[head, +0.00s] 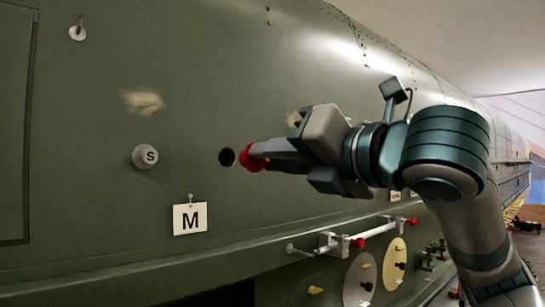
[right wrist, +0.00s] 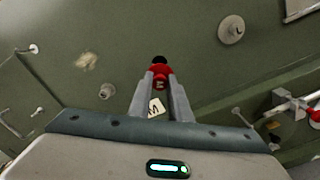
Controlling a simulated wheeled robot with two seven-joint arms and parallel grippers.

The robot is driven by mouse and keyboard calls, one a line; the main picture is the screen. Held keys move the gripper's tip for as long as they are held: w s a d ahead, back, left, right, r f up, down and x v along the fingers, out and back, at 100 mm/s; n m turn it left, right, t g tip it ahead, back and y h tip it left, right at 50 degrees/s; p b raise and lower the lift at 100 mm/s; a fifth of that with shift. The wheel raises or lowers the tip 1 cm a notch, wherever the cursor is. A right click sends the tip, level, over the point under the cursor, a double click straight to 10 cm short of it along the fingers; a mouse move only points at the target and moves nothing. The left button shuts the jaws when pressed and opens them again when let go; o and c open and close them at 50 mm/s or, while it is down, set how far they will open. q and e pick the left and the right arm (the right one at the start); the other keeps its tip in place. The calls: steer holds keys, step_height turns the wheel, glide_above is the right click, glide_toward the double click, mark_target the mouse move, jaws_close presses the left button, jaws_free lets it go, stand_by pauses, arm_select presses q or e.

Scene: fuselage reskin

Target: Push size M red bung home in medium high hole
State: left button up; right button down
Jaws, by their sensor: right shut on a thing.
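A red bung (head: 254,157) is held at the tips of my right gripper (head: 268,152). In the head view its free end points left at a dark round hole (head: 227,157) in the green fuselage skin, with a small gap visible between them. In the right wrist view the red bung (right wrist: 161,77) sits between the two fingers (right wrist: 162,88), with the dark hole (right wrist: 159,60) just beyond it. A white card marked M (head: 190,218) hangs below and left of the hole. My left gripper is not in view.
A grey plug marked S (head: 145,156) sticks out of the skin left of the hole. A white peg (head: 77,29) is at upper left. A rail with red ends (head: 345,241) and round discs (head: 360,278) lie below my right arm. The skin around the hole is clear.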

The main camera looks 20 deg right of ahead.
mark_target(241, 156)
steer(key=shift+w, duration=0.1)
steer(key=shift+p+x, duration=0.65)
steer(key=shift+x, duration=1.7)
steer(key=c, duration=2.2)
jaws_free()
jaws_close()
steer(key=shift+p, duration=0.35)
steer(key=shift+p+x, duration=0.6)
steer(key=shift+x, duration=1.15)
steer(key=o, duration=0.6)
jaws_free()
